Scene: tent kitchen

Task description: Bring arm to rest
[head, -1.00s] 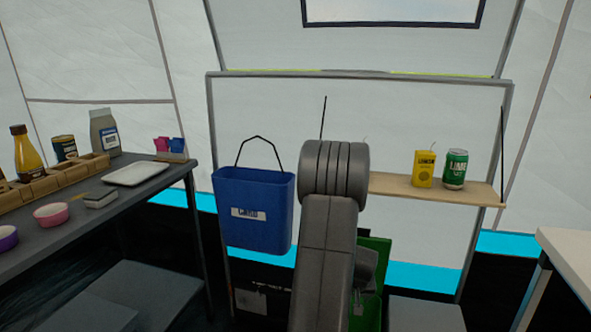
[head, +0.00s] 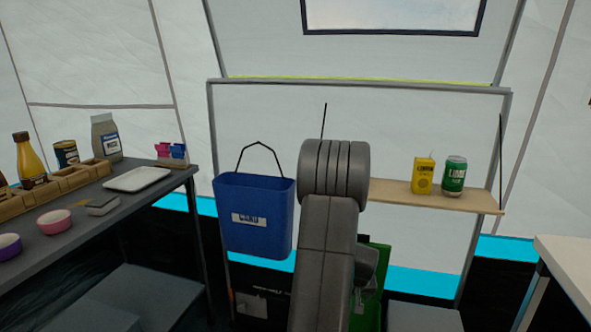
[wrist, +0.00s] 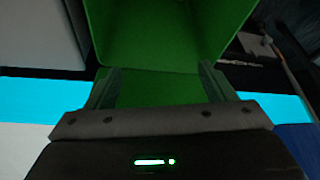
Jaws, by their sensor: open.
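My gripper (wrist: 160,88) shows in the wrist view with its two fingers apart and nothing between them. It points toward a green bin (wrist: 165,30), whose inside fills the upper middle of that view. I cannot tell whether the fingers touch the bin. Part of the green bin (head: 374,255) shows low behind my arm.
A blue bin (head: 254,235) hangs just left of my arm. A shelf (head: 390,195) at right holds a yellow carton (head: 423,176) and a green can (head: 454,177). A dark table (head: 100,215) with a white tray (head: 137,179) stands at left, a pale table (head: 572,259) at right.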

